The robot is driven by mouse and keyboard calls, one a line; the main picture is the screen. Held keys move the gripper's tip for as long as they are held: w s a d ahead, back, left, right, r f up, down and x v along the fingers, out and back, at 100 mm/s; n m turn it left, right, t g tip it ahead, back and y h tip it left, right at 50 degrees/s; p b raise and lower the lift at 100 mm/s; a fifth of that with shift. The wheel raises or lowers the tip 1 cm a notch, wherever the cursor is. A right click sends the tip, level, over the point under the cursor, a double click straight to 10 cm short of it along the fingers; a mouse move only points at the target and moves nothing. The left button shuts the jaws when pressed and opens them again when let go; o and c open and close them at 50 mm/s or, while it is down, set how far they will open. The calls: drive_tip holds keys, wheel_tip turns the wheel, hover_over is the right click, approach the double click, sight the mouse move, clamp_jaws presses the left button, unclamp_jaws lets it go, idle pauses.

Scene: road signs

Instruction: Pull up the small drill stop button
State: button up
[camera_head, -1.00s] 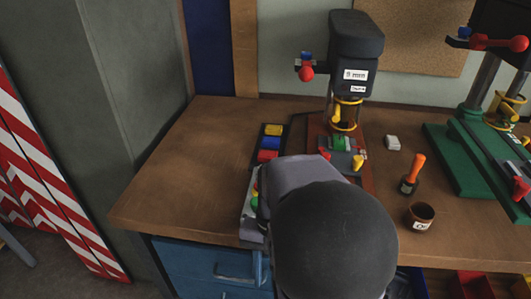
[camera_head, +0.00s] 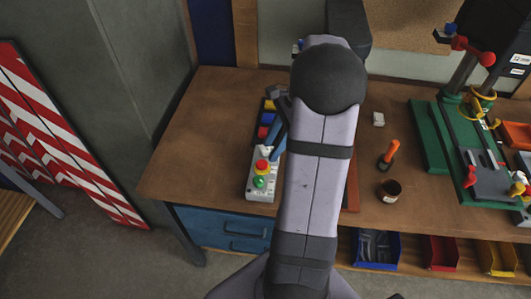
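The control box (camera_head: 262,189) is pale grey and lies on the workbench left of my arm. It carries a red stop button on a yellow collar (camera_head: 262,167) and a green button (camera_head: 259,182) nearer the front edge. I cannot tell whether the red button is pressed in or up. The small drill (camera_head: 352,25) stands behind my arm, which hides most of it. My gripper (camera_head: 277,143) seems to be just behind and right of the red button, partly hidden by my arm. Its finger opening is not clear.
Yellow, blue and red blocks (camera_head: 267,118) sit in a dark tray behind the control box. The bench's left part (camera_head: 200,150) is clear.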

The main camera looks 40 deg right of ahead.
sight(263, 163)
drive_tip(key=shift+w+d+p+x, duration=0.2)
drive_tip(key=shift+p+x, duration=0.15)
drive_tip(key=shift+x, duration=0.85)
drive_tip(key=shift+w+d+p+x, duration=0.1)
drive_tip(key=shift+d+p+x, duration=0.2)
drive_tip(key=shift+x, duration=0.85)
drive_tip(key=shift+w+d+p+x, duration=0.15)
drive_tip(key=shift+p+x, duration=0.25)
drive_tip(key=shift+x, duration=0.8)
drive_tip(key=shift+f, duration=0.2)
